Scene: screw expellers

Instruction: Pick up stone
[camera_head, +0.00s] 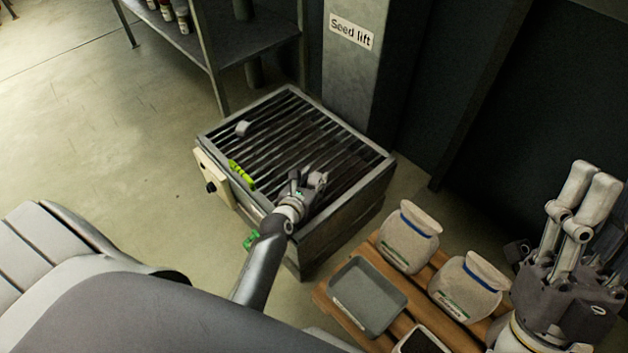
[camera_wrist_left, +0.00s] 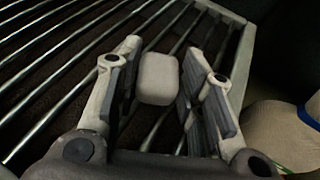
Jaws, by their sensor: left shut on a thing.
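A pale, rounded, block-like stone (camera_wrist_left: 158,78) is between the fingers of my left gripper (camera_wrist_left: 160,85) in the left wrist view. The gripper is shut on it, over the bars of a metal grate. In the head view my left gripper (camera_head: 310,182) is over the near right part of the grated box (camera_head: 345,188); the stone in it is too small to make out clearly there. My right gripper (camera_head: 588,190) is raised at the right edge, away from the grate. Its fingers stand side by side, and their opening cannot be judged.
A small pale lump (camera_head: 242,128) and a yellow-green object (camera_head: 241,174) lie on the grate's left side. A pillar labelled Seed lift (camera_head: 352,65) stands behind. Sacks (camera_head: 408,238) and a grey tray (camera_head: 368,296) sit on a wooden pallet to the right. Floor at left is clear.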

